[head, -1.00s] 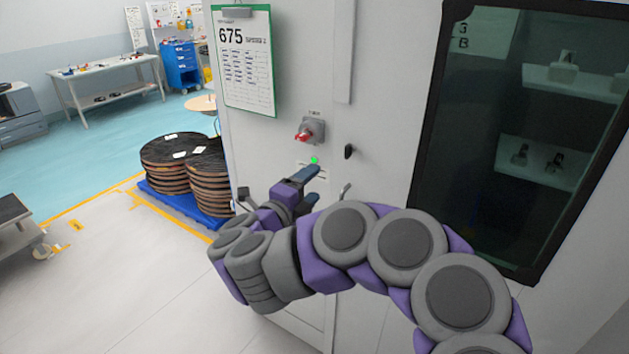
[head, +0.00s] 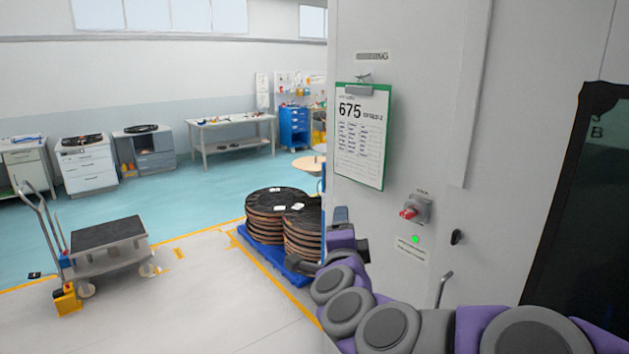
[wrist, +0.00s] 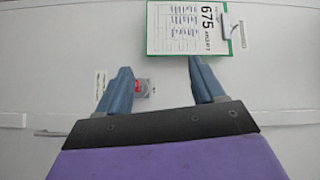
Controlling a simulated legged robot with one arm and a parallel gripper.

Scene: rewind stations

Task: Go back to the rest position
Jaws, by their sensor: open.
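My gripper (wrist: 160,85) is open and empty in the wrist view, its two blue-grey fingers apart, in front of the pale cabinet front. In the head view my gripper (head: 340,222) is at the cabinet's left edge, left of the red-handled switch (head: 409,211) and the lit green lamp (head: 415,239). The switch is partly hidden behind the left finger in the wrist view (wrist: 141,87).
The pale cabinet (head: 450,90) fills the right side, with a black knob (head: 457,237) and a dark window (head: 580,200). Stacked reels (head: 265,220) stand on a blue pallet (head: 270,256). A cart (head: 105,252) stands at left. Floor between cart and pallet is clear.

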